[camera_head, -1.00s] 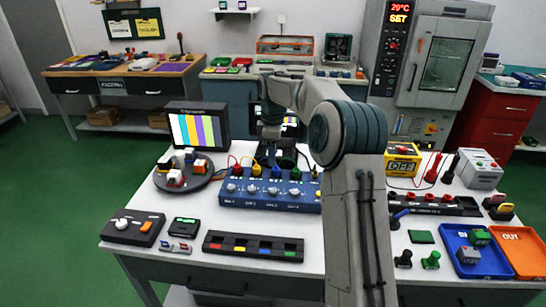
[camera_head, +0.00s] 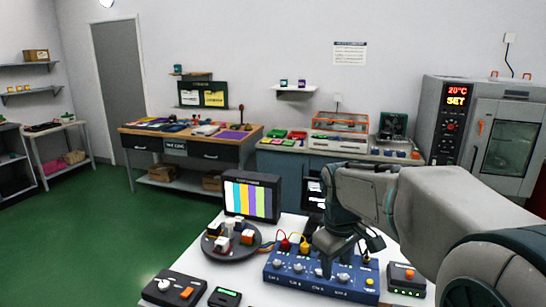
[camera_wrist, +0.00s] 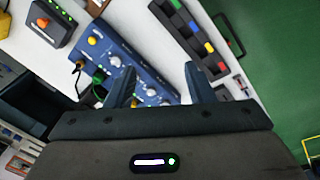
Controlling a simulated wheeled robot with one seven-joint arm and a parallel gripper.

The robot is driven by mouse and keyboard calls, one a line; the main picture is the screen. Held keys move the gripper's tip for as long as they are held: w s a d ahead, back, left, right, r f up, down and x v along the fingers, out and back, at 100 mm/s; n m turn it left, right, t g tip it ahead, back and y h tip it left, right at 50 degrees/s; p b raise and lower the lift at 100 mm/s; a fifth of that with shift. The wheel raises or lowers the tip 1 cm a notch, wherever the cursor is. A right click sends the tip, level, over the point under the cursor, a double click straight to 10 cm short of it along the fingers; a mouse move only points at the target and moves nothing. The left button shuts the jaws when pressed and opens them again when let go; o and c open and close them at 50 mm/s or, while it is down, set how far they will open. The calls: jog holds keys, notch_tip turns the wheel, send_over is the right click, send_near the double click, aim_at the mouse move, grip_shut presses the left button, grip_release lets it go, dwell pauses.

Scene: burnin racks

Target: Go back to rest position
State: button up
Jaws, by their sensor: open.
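My gripper (camera_head: 324,266) hangs down above the blue box with knobs (camera_head: 295,273) on the white table. In the wrist view my gripper (camera_wrist: 158,78) shows two fingers apart with nothing between them. The blue box (camera_wrist: 110,48) lies beyond and below the fingers there, partly hidden by them. My arm reaches in from the right of the head view and hides part of the table.
A colour-bar monitor (camera_head: 250,197) and a round tray with small blocks (camera_head: 213,253) stand left of my gripper. A small box with an orange button (camera_head: 406,277) sits right of the blue box. Benches and an oven (camera_head: 495,140) stand behind. Green floor (camera_head: 120,240) is open at left.

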jog(key=s+f+m, duration=0.2)
jog(key=s+m, duration=0.1)
jog(key=s, duration=0.5)
jog(key=s+f+m+t, duration=0.1)
jog(key=s+m, duration=0.3)
jog(key=s, duration=0.5)
jog(key=shift+s+d+f+y, duration=0.25)
jog(key=shift+d+f+y, duration=0.2)
jog(key=shift+f, duration=0.45)
